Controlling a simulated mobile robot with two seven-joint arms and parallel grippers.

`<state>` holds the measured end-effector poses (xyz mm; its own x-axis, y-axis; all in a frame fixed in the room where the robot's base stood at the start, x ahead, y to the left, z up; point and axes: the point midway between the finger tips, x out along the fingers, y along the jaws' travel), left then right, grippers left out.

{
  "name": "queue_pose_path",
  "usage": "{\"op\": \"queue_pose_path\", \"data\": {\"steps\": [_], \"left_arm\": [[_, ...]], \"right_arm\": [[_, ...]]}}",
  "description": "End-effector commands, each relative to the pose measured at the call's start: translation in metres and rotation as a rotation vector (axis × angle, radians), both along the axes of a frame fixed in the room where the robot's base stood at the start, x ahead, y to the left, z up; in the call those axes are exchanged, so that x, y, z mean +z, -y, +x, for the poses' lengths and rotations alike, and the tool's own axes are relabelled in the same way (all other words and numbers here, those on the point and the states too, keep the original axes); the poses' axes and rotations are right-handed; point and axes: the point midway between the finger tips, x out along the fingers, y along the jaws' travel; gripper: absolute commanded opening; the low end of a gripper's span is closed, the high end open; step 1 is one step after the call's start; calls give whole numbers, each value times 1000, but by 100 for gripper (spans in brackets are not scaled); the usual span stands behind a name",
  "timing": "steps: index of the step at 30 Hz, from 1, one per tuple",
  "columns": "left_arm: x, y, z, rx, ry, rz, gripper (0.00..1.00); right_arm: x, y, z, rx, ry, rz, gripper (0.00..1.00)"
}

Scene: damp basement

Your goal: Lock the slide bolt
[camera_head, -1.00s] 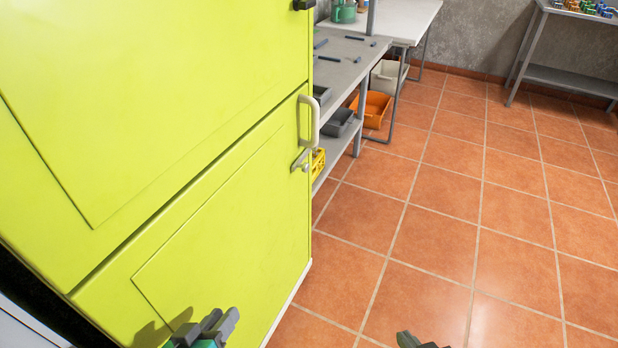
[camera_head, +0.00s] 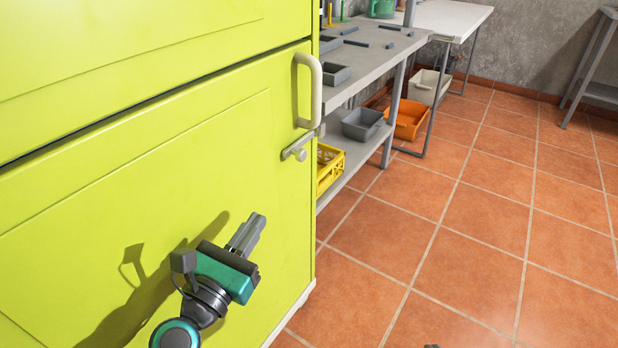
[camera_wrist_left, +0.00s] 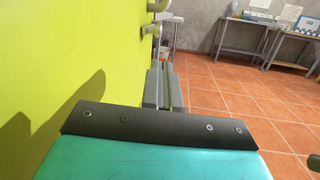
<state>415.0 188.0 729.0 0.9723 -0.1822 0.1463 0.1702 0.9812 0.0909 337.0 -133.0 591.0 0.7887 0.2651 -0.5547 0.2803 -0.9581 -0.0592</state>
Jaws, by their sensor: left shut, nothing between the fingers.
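The slide bolt (camera_head: 297,148) is a small metal bolt with a knob, near the right edge of the yellow-green cabinet's lower door (camera_head: 160,190), just below the pale door handle (camera_head: 312,90). Whether the bolt is thrown is too small to tell. My left gripper (camera_head: 256,222) is shut and empty, in front of the door, below and left of the bolt and apart from it. In the left wrist view its fingers (camera_wrist_left: 163,85) point ahead along the door, with the bolt's knob (camera_wrist_left: 150,29) beyond them. Only a dark sliver of my right gripper (camera_head: 432,346) shows at the bottom edge.
A grey workbench (camera_head: 375,60) stands right behind the cabinet. Its lower shelf holds a yellow crate (camera_head: 329,168) and a grey bin (camera_head: 362,124). An orange bin (camera_head: 408,119) and a white bin (camera_head: 428,87) stand beyond. The tiled floor (camera_head: 460,220) at right is clear.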

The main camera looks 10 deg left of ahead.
Motion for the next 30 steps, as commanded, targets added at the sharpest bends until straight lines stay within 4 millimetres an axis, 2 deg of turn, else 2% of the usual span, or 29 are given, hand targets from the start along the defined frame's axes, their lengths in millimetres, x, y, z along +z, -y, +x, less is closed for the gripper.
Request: {"op": "queue_pose_path", "data": {"steps": [5, 17, 30], "left_arm": [[-3, -3, 2, -1, -10, -93, 0], [-1, -3, 5, 1, -10, -94, 0], [6, 5, 46, 3, -9, -95, 0]], "right_arm": [[0, -4, 3, 7, 7, 7, 0], [-1, -3, 1, 4, 4, 7, 0], [-1, -1, -1, 0, -2, 5, 0]]}}
